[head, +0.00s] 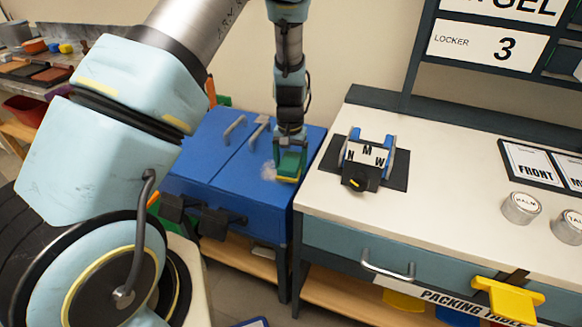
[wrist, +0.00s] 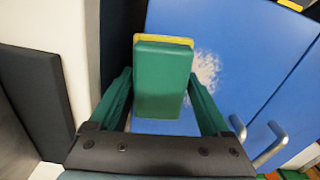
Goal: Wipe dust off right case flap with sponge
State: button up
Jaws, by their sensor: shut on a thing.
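The blue case has two flaps side by side with a seam between them. Its right flap (head: 243,183) carries a pale dust patch (head: 268,170), which also shows in the wrist view (wrist: 207,72). My gripper (head: 290,158) is over the right part of this flap, shut on a green sponge (wrist: 163,80) with a yellow layer at its far end. The sponge is beside the dust patch and hides part of the flap. I cannot tell whether it touches the surface.
Metal handles (wrist: 268,145) stand up on the flaps. A white-topped packing table (head: 430,190) adjoins on the right, with a dial device (head: 365,160) near its left edge and tins (head: 521,207) farther right. Left is a cluttered bench (head: 40,75). My arm hides much of the left.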

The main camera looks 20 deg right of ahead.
aim_at(291, 161)
jog(key=shift+r+p, duration=1.6)
jog(key=shift+r, duration=1)
